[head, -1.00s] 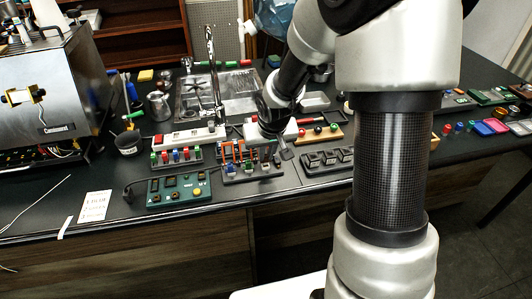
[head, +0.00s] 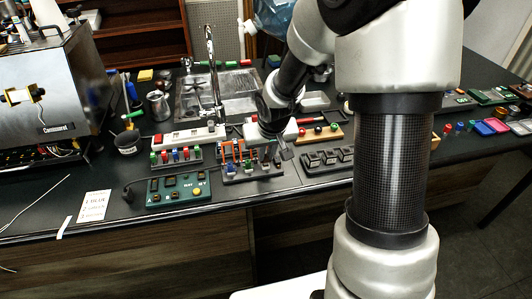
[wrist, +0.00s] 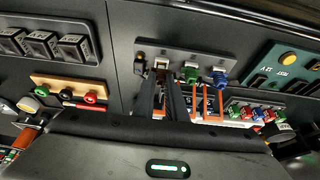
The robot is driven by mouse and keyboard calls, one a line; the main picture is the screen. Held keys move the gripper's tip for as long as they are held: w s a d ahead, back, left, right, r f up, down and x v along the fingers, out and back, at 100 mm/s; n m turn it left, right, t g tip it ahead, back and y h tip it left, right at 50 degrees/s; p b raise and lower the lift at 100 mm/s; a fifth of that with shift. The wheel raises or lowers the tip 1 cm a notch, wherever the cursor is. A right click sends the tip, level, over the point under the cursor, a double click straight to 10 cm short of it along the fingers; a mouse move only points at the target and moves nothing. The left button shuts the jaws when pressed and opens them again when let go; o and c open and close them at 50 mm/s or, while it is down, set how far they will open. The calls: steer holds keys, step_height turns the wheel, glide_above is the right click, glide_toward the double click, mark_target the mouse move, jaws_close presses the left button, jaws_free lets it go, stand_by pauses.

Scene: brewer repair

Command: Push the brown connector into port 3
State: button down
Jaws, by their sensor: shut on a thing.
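A grey port strip (wrist: 205,57) lies in front of my gripper in the wrist view, with a green connector (wrist: 191,74) and a blue connector (wrist: 219,77) seated along it. The brown connector (wrist: 162,63) is at the strip's left end, at the tips of my gripper (wrist: 163,80). My gripper is shut on it. How deep it sits in the port cannot be told. In the head view the strip (head: 252,175) is partly covered by my gripper (head: 279,157), which points down over its right part. Port numbers are not readable.
Orange clips (wrist: 207,101) stand close beside my fingers. A green panel with a yellow button (head: 178,190) lies left of the strip in the head view. A dark switch block (head: 327,158) stands to the right. Another rack of coloured connectors (head: 176,155) lies behind the panel.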

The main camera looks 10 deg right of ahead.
steer(key=shift+f+b, duration=0.6)
steer(key=shift+b, duration=0.2)
stand_by(1.1)
steer(key=c, duration=1.7)
jaws_free()
steer(key=shift+r, duration=0.1)
steer(key=p+v, duration=0.2)
steer(key=v, duration=1.5)
steer(key=shift+r, duration=0.15)
